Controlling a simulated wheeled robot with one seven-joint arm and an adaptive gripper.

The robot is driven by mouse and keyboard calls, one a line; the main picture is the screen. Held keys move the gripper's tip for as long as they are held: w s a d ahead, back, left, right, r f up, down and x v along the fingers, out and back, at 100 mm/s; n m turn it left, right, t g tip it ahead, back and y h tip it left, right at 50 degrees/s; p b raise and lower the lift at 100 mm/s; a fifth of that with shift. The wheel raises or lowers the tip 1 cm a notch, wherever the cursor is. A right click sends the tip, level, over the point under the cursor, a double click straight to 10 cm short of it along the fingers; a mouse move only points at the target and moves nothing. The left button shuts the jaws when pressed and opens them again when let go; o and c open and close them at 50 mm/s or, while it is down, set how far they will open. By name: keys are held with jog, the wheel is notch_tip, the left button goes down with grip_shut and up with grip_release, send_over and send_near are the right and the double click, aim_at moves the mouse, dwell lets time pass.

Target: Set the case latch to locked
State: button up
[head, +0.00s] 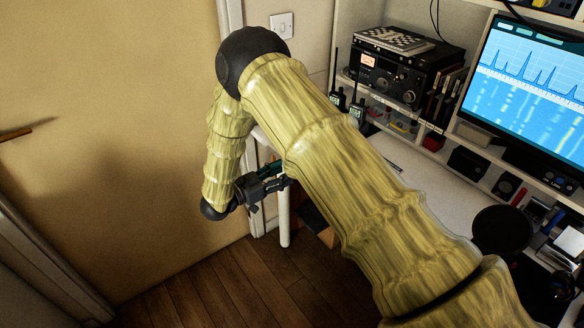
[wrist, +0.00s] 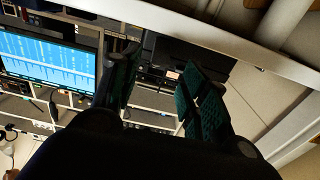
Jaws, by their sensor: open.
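I cannot make out the case latch in either view, and I cannot tell which object is the case. My gripper (head: 279,178) is beside the white desk's left end in the head view, near a white desk leg. In the wrist view its two dark green fingers (wrist: 157,88) are spread apart with nothing held between them. Behind them shows a dark unit on the shelving. My arm covers much of the desk and the space under it in the head view.
The white desk (head: 440,190) stands below shelves with a black radio (head: 385,75), handheld radios (head: 348,103) and a lit monitor (head: 530,65). A dark round object (head: 502,230) is at its right. The wooden floor (head: 205,285) at left is clear. A light switch (head: 282,26) is on the wall.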

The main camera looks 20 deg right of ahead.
jog(key=shift+x, duration=2.3)
jog(key=shift+c, duration=0.4)
jog(key=shift+p, duration=0.3)
grip_shut()
